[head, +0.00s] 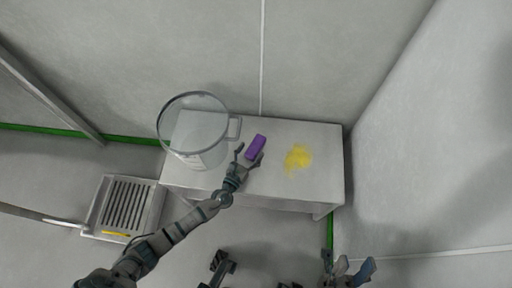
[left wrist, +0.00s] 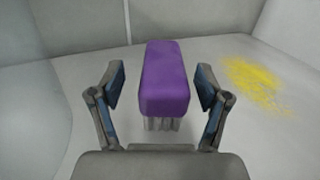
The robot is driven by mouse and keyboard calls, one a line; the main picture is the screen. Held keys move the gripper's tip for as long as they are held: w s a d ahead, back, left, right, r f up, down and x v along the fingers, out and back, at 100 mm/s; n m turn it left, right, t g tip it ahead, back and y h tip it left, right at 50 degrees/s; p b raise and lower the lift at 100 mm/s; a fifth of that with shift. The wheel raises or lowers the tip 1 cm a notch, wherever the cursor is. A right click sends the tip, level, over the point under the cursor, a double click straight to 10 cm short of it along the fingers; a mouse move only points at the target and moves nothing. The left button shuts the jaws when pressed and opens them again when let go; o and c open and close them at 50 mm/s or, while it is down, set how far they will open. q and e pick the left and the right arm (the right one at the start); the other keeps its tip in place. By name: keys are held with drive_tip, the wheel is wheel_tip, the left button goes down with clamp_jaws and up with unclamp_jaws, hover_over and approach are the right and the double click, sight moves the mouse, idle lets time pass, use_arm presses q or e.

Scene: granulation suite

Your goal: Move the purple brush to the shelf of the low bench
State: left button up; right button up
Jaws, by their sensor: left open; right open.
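The purple brush (head: 256,147) stands on the top of the low bench (head: 318,182), bristles down. My left gripper (head: 250,155) is open, with its fingers on either side of the brush. In the left wrist view the purple block of the brush (left wrist: 165,80) sits between the two fingertips (left wrist: 161,86), with a gap on each side. Pale bristles show under it. My right gripper (head: 346,270) is open and empty at the bottom of the head view, away from the bench. The shelf of the bench is hidden under its top.
A clear jug (head: 196,130) with a handle stands on the bench, left of the brush. Yellow powder (head: 298,158) lies on the top to the right. A slotted grey floor drain (head: 125,205) is left of the bench. Walls close in behind and right.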

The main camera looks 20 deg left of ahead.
sight(262, 136)
use_arm(q)
drive_tip(key=w, duration=0.3)
drive_tip(key=shift+d+f, duration=0.1)
drive_tip(key=shift+d, duration=0.3)
drive_tip(key=c, duration=1.4)
